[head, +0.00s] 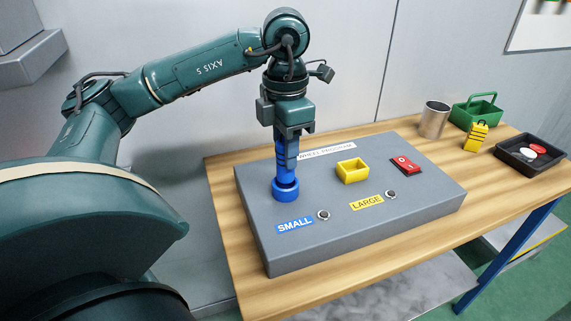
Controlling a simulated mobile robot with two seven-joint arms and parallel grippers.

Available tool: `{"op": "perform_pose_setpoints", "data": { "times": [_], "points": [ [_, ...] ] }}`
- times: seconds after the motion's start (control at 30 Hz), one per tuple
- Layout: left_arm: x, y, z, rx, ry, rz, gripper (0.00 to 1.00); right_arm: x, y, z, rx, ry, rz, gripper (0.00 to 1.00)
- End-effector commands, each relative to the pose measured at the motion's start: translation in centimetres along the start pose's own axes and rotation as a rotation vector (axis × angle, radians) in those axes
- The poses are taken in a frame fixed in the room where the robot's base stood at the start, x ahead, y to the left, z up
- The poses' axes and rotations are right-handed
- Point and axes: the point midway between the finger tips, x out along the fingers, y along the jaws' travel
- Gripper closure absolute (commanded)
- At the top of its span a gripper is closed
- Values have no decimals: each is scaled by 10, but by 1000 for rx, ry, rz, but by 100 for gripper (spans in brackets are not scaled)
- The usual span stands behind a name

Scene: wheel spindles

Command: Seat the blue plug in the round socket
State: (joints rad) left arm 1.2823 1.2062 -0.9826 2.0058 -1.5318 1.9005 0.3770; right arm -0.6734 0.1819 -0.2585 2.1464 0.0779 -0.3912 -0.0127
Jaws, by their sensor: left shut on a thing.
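My left gripper (287,133) points down over the left part of a grey panel box and is shut on the blue plug (287,155). The plug hangs upright below the fingers. Its lower end meets the round blue socket (285,189) on the panel. I cannot tell how deep the plug sits in it, since the rim hides its bottom end. My right gripper is not in view.
The grey panel box (370,222) also carries a yellow rectangular socket (352,170), a red switch (405,167) and two round buttons. A metal cup (434,120), yellow block (477,137), green basket (475,111) and black tray (529,154) stand on the wooden table's right.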

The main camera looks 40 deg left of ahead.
Motion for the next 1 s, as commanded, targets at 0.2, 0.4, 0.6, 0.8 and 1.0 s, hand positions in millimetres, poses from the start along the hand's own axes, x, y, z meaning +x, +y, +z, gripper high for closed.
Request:
{"op": "perform_pose_setpoints", "data": {
  "times": [0.2,0.4,0.6,0.8,1.0],
  "points": [
    [30,0,-1,0,3,0,93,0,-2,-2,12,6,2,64],
    [34,0,0,1,1,0,93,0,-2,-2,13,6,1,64],
    [38,0,0,1,1,-1,93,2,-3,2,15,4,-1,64],
    [37,0,0,1,1,-1,57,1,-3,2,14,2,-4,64],
    [37,0,0,1,1,-1,48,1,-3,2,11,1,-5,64]
  ]
}}
